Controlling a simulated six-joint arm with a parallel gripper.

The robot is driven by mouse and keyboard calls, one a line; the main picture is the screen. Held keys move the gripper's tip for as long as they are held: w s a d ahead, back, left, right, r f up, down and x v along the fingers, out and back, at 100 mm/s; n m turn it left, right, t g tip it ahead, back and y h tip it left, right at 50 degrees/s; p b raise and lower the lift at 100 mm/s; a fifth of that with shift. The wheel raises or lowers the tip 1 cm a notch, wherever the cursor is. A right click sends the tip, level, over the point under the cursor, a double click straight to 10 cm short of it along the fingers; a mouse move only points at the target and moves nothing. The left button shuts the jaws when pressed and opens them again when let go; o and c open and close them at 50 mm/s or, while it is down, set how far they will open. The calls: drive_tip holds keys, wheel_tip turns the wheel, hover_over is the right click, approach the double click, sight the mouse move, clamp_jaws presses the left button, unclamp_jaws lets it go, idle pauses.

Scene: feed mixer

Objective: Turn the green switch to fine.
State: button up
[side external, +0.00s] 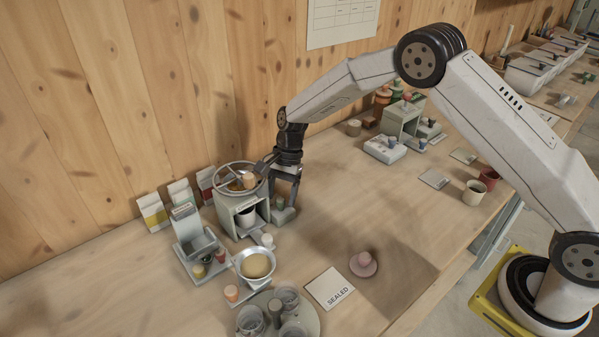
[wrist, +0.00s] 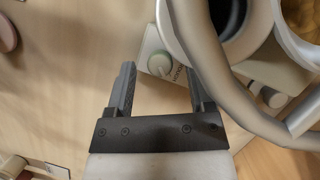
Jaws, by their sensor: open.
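The green switch is a round pale-green knob (wrist: 159,64) on a small grey plate (wrist: 150,42) with partly hidden lettering, beside the mixer. It also shows small and low beside the mixer in the side view (side external: 280,203). I cannot read which setting it points to. My gripper (wrist: 160,68) is open, with one finger on each side of the knob in the wrist view. In the side view my gripper (side external: 283,195) points down at the knob. I cannot tell whether the fingers touch it. The feed mixer (side external: 227,206) is a pale-green box with a large ring wheel on top.
The mixer's ring (wrist: 225,75) passes close to my right finger in the wrist view. A funnel bowl (side external: 256,266), a scoop stand (side external: 196,240) and cartons (side external: 153,212) stand near the mixer. A sign reading SEALED (side external: 330,288) lies in front.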

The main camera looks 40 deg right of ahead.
drive_tip(key=shift+c, duration=0.2)
clamp_jaws()
drive_tip(key=shift+n, duration=0.3)
drive_tip(key=shift+w+a+n+g+h, duration=0.1)
drive_tip(key=shift+n+g+h, duration=0.3)
drive_tip(key=shift+n, duration=0.9)
drive_tip(key=shift+w+n+g+h, duration=0.1)
drive_tip(key=shift+n+g+h, duration=0.3)
drive_tip(key=shift+n, duration=0.9)
drive_tip(key=shift+o, duration=0.2)
unclamp_jaws()
drive_tip(key=shift+s, duration=0.1)
